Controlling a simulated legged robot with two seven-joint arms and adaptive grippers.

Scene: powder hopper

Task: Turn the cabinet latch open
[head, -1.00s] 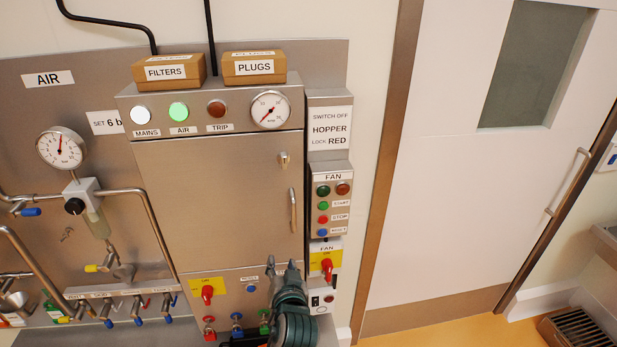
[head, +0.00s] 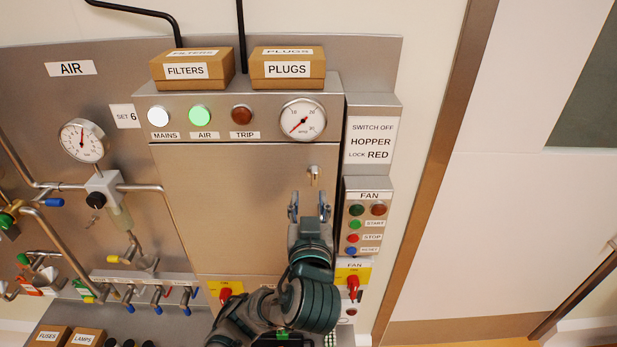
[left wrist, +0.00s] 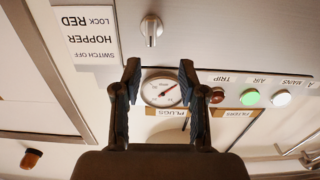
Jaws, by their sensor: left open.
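The cabinet latch (head: 314,174) is a small metal knob at the upper right of the steel cabinet door (head: 220,200). The door is shut. In the left wrist view the latch (left wrist: 151,30) shows beyond my fingertips, near the top of the picture. My left gripper (head: 309,206) is open, in front of the door and just below the latch in the head view. In the left wrist view its two fingers (left wrist: 160,72) are apart with nothing between them. The door's long handle is hidden behind my gripper. My right gripper is not in view.
The fan control box (head: 366,225) with its buttons stands close to the right of my gripper. A red switch (head: 352,284) is below it. The FILTERS box (head: 190,88) and PLUGS box (head: 287,83) sit on top of the cabinet. The door face left of my gripper is clear.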

